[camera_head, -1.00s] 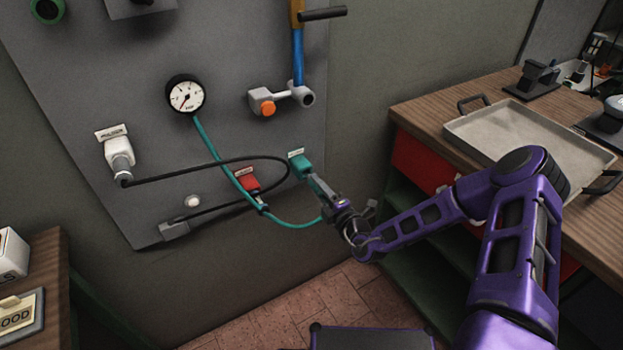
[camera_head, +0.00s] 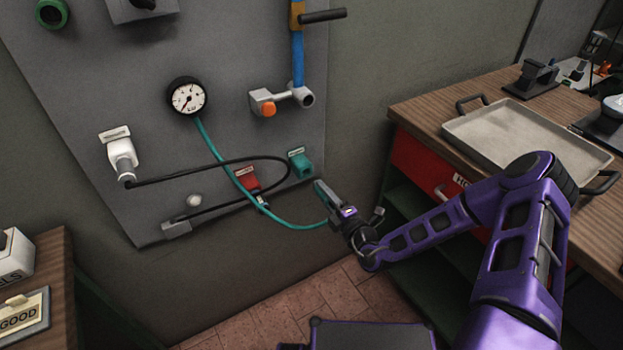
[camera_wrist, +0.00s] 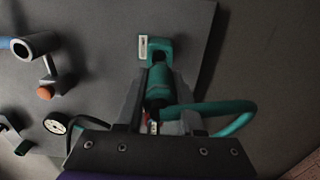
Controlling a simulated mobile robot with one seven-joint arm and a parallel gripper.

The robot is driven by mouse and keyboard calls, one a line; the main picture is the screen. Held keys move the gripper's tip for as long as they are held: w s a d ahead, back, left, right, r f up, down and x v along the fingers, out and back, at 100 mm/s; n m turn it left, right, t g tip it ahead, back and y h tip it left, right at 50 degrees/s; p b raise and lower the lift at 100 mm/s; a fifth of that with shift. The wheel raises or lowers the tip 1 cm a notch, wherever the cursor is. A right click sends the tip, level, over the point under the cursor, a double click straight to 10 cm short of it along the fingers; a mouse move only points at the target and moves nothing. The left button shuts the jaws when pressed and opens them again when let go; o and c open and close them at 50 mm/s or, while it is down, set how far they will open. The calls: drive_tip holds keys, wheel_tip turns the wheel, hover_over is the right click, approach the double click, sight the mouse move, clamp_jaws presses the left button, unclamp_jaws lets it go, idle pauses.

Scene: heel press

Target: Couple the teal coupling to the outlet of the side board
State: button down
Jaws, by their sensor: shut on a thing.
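The teal outlet (camera_head: 300,164) is a small labelled block at the lower right edge of the grey side board (camera_head: 235,50). In the wrist view the outlet (camera_wrist: 159,47) is straight ahead of the fingers. My gripper (camera_head: 322,190) is shut on the teal coupling (camera_wrist: 158,84), which lies between the two fingers and points toward the outlet. In the head view a gap shows between my gripper's tip and the outlet, and the fingers mostly hide the coupling. A teal hose (camera_head: 221,159) runs from the pressure gauge (camera_head: 187,97) down to my gripper.
A red outlet (camera_head: 246,178) and a white fitting (camera_head: 122,152) with a black hose (camera_head: 210,167) are left of the teal outlet. An orange-tipped valve (camera_head: 268,107) is above. A bench with a metal tray (camera_head: 525,140) stands right.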

drive_tip(key=shift+s+d, duration=0.1)
drive_tip(key=shift+p+v, duration=0.8)
drive_tip(key=shift+v, duration=0.75)
drive_tip(key=shift+r, duration=0.15)
drive_tip(key=shift+r+p, duration=1.3)
drive_tip(key=shift+r, duration=0.3)
wheel_tip(320, 180, up, 21)
drive_tip(key=shift+f, duration=0.25)
drive_tip(key=shift+x, duration=2.5)
drive_tip(key=shift+x, duration=0.95)
